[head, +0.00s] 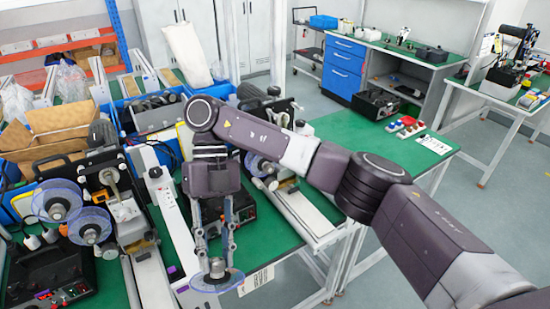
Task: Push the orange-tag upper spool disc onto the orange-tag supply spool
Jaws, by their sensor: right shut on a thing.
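My right gripper (216,262) hangs down at the lower middle, its fingers shut on the hub of a clear, blue-rimmed spool disc (204,285). The held disc lies roughly flat, above the green bench near its front edge. Similar clear discs are on the coder at the left, an upper one (57,199) and a lower one (90,226). Another disc (258,166) shows on a coder behind my right arm, partly hidden. My left gripper is not in view.
White conveyor rails (150,278) run between the coders. A black control box (48,278) sits at lower left. Cardboard and blue bins crowd the back left. A green bench stretch (355,130) at right is mostly clear, with small red and white items (407,126).

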